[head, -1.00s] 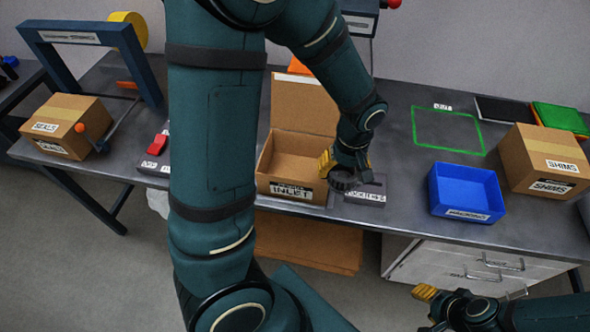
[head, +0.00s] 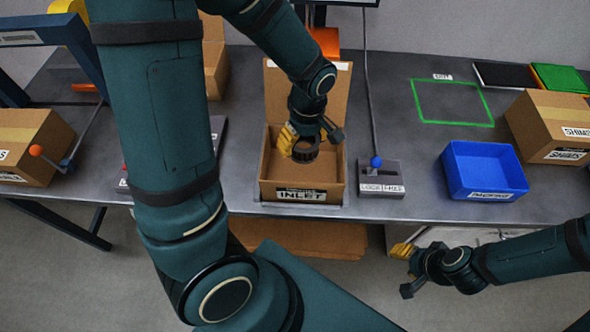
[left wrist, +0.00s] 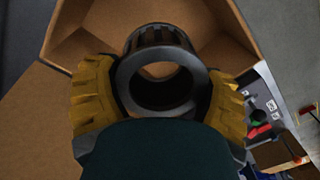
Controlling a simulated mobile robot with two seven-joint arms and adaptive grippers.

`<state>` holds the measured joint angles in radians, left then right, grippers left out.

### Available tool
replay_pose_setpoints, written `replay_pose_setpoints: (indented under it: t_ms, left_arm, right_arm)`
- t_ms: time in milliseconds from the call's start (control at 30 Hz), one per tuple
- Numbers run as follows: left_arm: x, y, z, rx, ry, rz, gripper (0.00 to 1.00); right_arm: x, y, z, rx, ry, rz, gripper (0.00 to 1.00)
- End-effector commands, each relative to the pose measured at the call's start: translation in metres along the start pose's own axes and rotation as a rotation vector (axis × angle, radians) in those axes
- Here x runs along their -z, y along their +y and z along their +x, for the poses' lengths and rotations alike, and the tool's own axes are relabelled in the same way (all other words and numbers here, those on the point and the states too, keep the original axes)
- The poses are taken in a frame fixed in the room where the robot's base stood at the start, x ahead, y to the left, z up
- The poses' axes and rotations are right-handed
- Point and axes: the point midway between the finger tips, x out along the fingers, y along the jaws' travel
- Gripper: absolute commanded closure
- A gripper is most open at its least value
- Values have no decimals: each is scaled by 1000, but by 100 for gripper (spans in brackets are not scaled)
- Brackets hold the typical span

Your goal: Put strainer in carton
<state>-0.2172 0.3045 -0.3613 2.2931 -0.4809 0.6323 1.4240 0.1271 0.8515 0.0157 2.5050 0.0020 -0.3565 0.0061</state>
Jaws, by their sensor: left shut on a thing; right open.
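The strainer (head: 305,152) is a dark, ribbed, hollow cylinder. My left gripper (head: 307,143) is shut on it, over the open carton (head: 332,190) labelled INLET. In the left wrist view the strainer (left wrist: 160,37) sits between the yellow fingers of my left gripper (left wrist: 160,95), its round opening facing the camera. The brown carton (left wrist: 95,28) shows behind it there, with its walls around the far side. I cannot tell whether the strainer touches the carton floor. My right gripper (head: 405,270) is open and empty, in front of the table edge at lower right.
A lever box (head: 380,185) marked LOCK and FREE stands just right of the carton. A blue bin (head: 484,180) and a SHIMS carton (head: 550,120) are further right. A green outline (head: 452,102) marks bare table behind. The carton's raised lid (head: 285,85) stands at its back.

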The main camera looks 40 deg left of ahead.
Motion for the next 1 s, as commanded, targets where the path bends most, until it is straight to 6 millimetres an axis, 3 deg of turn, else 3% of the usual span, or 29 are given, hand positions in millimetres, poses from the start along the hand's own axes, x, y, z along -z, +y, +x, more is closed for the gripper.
replay_pose_setpoints:
  t_ms: [400,567,800,1000]
  left_arm:
    - [0,4,64,2,0,2,68]
    - [0,5,74,1,0,3,68]
    - [0,7,104,2,0,3,68]
    - [0,8,106,-2,0,2,68]
  right_arm:
    - [-7,7,18,1,-16,-4,53]
    - [-7,8,19,1,-15,-4,53]
    - [-7,10,28,1,-12,-5,53]
    - [-6,10,27,1,-11,-5,53]
